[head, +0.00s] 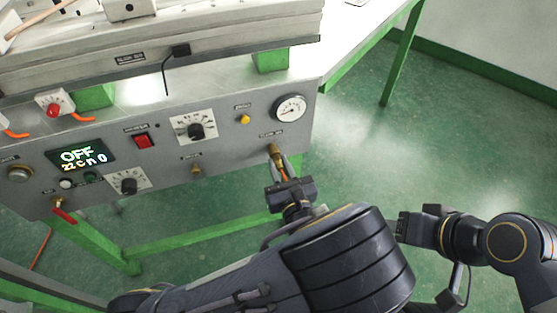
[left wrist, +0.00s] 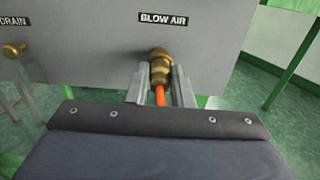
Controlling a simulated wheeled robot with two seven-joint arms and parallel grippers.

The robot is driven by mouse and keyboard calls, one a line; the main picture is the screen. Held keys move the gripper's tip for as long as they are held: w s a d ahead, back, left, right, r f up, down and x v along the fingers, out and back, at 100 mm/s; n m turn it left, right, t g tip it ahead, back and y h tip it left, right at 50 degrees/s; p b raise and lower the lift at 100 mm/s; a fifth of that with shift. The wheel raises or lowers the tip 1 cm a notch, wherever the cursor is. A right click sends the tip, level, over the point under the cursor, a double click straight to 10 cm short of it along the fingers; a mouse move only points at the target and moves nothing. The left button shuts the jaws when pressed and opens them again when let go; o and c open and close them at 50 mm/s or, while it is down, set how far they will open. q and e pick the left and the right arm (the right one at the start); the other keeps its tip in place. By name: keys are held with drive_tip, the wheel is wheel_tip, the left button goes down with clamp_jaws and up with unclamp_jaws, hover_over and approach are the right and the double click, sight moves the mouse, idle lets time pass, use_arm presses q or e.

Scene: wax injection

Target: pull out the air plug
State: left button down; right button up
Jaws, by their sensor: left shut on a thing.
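The air plug is a brass fitting with an orange hose, on the front panel under the "BLOW AIR" label. It shows in the left wrist view (left wrist: 159,68) and in the head view (head: 274,151). My left gripper (head: 283,166) is at the plug, and in the left wrist view its two fingers (left wrist: 160,86) stand on both sides of the brass and hose, shut on the plug. The plug still meets the panel's brass socket. My right gripper (head: 403,228) is at the right in the head view, away from the panel; its fingertips are hidden behind my left arm.
The grey machine panel (head: 225,160) carries a gauge (head: 291,108), dials, a red switch (head: 144,141) and a display reading OFF (head: 78,156). A brass drain fitting (left wrist: 14,50) is left of the plug. Green table legs stand below; the floor at right is clear.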

sight(281, 170)
use_arm(q)
drive_tip(key=shift+p+v, duration=0.35)
drive_tip(key=shift+v, duration=2.6)
